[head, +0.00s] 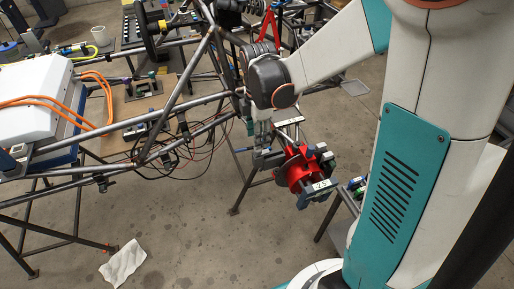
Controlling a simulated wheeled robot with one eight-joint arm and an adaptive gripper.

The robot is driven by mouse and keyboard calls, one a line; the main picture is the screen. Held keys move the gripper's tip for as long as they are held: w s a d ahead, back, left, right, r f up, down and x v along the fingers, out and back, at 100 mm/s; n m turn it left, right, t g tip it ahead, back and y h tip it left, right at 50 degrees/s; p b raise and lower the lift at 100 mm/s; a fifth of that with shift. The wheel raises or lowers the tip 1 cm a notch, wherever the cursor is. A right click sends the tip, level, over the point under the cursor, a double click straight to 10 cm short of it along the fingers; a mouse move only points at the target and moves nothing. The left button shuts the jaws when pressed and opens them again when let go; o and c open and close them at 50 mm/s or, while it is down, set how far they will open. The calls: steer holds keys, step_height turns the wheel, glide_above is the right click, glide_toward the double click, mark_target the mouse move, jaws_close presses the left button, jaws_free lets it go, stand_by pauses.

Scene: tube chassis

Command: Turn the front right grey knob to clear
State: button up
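My gripper (264,155) hangs below the dark wrist joint, in the middle of the head view, pointing down. Its fingertips are at or close to the left side of a red and grey unit (300,170) at the front right of the tube chassis (170,110). The unit has red round parts, grey parts and a white label that seems to read 2.5. I cannot single out a grey knob on it; the gripper and the small size hide detail. I cannot tell whether the fingers touch anything or how far apart they are.
A white box (35,100) with orange cables lies on the left of the chassis. Thin dark and red wires (185,145) hang left of my gripper. A white cloth (124,263) lies on the concrete floor. The floor below the unit looks mostly clear. My arm fills the right side.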

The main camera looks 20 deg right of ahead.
mark_target(262, 151)
step_height(262, 151, down, 6)
steer(key=shift+r+b, duration=0.15)
steer(key=shift+b, duration=0.65)
steer(key=shift+c, duration=0.4)
jaws_close()
